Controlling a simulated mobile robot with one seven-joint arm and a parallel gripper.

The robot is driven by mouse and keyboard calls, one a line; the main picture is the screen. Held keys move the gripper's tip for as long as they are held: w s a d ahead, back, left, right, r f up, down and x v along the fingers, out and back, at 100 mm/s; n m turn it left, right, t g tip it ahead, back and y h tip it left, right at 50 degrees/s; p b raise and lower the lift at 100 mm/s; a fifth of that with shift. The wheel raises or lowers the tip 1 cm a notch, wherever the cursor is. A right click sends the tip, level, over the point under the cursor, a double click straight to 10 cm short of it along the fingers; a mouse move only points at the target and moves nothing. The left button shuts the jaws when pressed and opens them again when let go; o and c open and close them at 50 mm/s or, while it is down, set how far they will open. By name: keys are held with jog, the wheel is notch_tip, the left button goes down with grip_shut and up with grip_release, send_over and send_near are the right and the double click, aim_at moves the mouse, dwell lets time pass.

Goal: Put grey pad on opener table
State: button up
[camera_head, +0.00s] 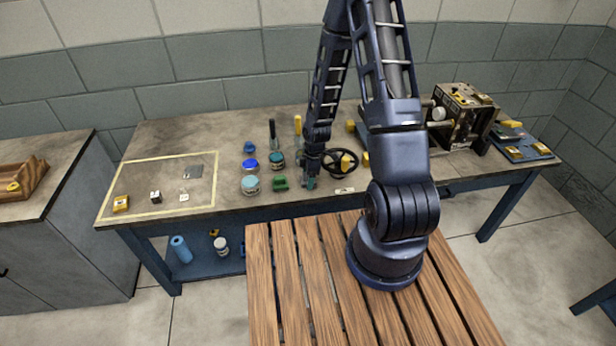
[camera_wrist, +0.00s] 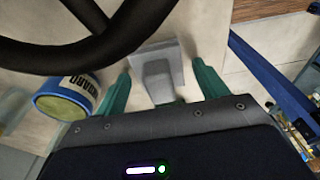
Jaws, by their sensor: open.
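A grey square pad with a raised block (camera_wrist: 172,52) lies on the bench top in the wrist view. It appears to be the grey pad; my gripper hides it in the head view. My gripper (camera_wrist: 160,68) is open, its green fingers on either side of the raised block. I cannot tell if they touch it. In the head view my gripper (camera_head: 310,182) is low over the front of the long workbench (camera_head: 240,212), left of a black handwheel (camera_head: 342,163). No label shows which surface is the opener table.
Several tins, including a blue-lidded one (camera_head: 250,163), stand left of my gripper. A yellow-taped area (camera_head: 158,213) holds small items and a flat grey sheet (camera_head: 194,171). A boxy machine (camera_head: 461,116) stands at right. A labelled tin (camera_wrist: 68,97) is close by.

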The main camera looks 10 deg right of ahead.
jog(key=s+d+r+m+t+h, duration=0.1)
jog(key=s+d+r+m, duration=0.15)
jog(key=r, duration=0.85)
jog(key=s+d+r+m+t+h, duration=0.1)
jog(key=d+r+m, duration=0.3)
jog(key=r, duration=0.7)
jog(key=s+d+r+m, duration=0.1)
jog(key=d+r+m, duration=0.2)
jog(key=r, duration=0.8)
jog(key=s+d+r+m+t, duration=0.2)
jog(key=s+r+m, duration=0.6)
jog(key=s+r, duration=0.5)
jog(key=shift+s+d+r+t, duration=0.3)
jog(key=shift+s+d+r, duration=0.05)
jog(key=shift+s+d, duration=0.2)
